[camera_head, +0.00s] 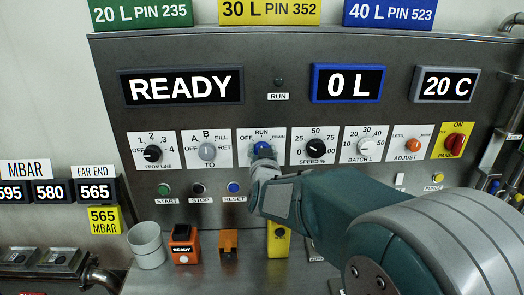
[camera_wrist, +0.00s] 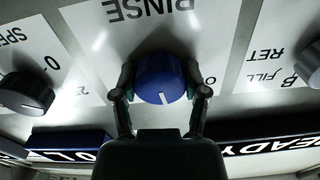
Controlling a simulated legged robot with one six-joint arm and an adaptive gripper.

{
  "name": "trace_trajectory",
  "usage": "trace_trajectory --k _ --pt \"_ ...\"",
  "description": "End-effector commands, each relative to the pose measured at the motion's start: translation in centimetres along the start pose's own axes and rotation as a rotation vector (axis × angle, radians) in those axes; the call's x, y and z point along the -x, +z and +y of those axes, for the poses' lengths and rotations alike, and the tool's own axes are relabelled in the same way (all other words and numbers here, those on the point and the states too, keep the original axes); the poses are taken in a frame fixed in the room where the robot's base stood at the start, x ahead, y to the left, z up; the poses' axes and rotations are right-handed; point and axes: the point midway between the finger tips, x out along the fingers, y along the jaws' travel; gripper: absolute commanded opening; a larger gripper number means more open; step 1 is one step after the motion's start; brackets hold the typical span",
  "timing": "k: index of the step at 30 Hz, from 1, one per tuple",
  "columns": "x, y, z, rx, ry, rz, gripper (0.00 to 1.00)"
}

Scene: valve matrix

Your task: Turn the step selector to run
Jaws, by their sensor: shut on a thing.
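The step selector is a blue knob (camera_head: 262,147) on a white plate with OFF at its left, RUN above and DRAIN at its right. In the wrist view, which is upside down, the blue knob (camera_wrist: 158,76) sits between my two fingers, with RINSE printed on the plate. Its white pointer line faces the bottom of that view, roughly the RUN side; exact alignment is unclear. My gripper (camera_head: 264,163) is shut on the knob from the front and hides its lower part. The fingers (camera_wrist: 162,94) touch both its sides.
A grey knob (camera_head: 207,151) and a black speed knob (camera_head: 315,142) flank the selector closely. Push buttons sit below, including a blue reset button (camera_head: 233,187). The display (camera_head: 181,86) reads READY, and the RUN lamp (camera_head: 279,82) looks dark. A white cup (camera_head: 147,244) stands below.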

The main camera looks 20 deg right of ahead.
Motion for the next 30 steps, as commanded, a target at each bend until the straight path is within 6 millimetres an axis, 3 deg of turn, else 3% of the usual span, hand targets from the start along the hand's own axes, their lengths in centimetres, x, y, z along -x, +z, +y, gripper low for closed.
trace_trajectory --k 9,24,25,27,30 --pt "0.03 0.38 -0.03 -0.108 -0.001 -0.009 0.10" --pt "0.04 0.44 -0.03 -0.126 -0.001 -0.011 0.10" --pt "0.04 0.44 -0.02 -0.126 -0.001 -0.011 0.67" --pt "0.03 0.42 -0.02 -0.126 -0.001 -0.010 0.93" --pt "0.02 0.30 -0.01 -0.126 0.000 -0.007 0.93"
